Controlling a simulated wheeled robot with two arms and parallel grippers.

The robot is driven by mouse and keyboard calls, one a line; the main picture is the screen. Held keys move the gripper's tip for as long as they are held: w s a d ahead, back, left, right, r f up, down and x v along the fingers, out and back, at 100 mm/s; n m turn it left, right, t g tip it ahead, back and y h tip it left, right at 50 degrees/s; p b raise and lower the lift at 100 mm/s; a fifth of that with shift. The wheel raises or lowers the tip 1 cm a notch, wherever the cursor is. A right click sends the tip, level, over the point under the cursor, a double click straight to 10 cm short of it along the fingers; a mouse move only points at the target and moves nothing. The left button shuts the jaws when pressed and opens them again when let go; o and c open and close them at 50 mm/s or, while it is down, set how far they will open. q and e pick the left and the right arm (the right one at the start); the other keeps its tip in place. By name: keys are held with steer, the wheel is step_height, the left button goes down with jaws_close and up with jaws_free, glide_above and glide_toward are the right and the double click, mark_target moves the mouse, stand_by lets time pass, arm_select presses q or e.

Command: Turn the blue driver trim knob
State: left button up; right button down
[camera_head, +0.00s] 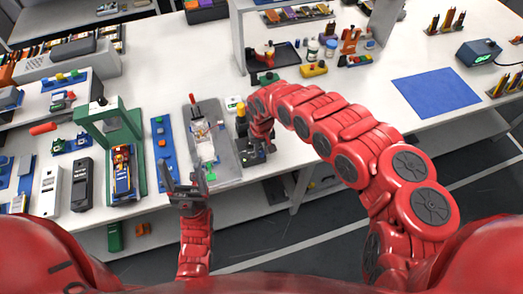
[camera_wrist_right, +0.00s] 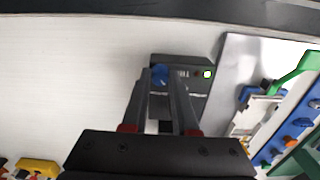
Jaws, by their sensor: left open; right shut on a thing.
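The blue driver trim knob (camera_wrist_right: 159,74) shows in the right wrist view on a dark box (camera_wrist_right: 200,62) with a lit yellow-green indicator (camera_wrist_right: 208,74). My right gripper (camera_wrist_right: 163,78) has its two dark fingers on either side of the knob, shut on it. In the head view my right gripper (camera_head: 252,148) is low at the bench's front edge, right of a grey plate, and the arm and gripper hide the knob. My left gripper (camera_head: 185,180) is open and empty, in front of the bench edge near the plate.
The grey plate (camera_head: 226,168) holds a white device with a green lever. A blue strip with knobs (camera_head: 160,150) and a green press frame (camera_head: 137,125) stand further left. A blue mat (camera_head: 436,91) lies at right. The white bench between mat and right arm is mostly clear.

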steer(key=shift+w+n, duration=0.1)
steer(key=shift+n, duration=0.6)
steer(key=c, duration=0.7)
jaws_free()
step_height(320, 180, up, 10)
steer(key=r+b, duration=0.1)
steer(key=b, duration=0.1)
step_height(320, 180, up, 6)
steer(key=r+p, duration=0.1)
steer(key=p, duration=0.5)
glide_above(262, 151)
steer(key=shift+s+a+f, duration=0.1)
steer(key=shift+s+f, duration=0.1)
steer(key=shift+f, duration=0.05)
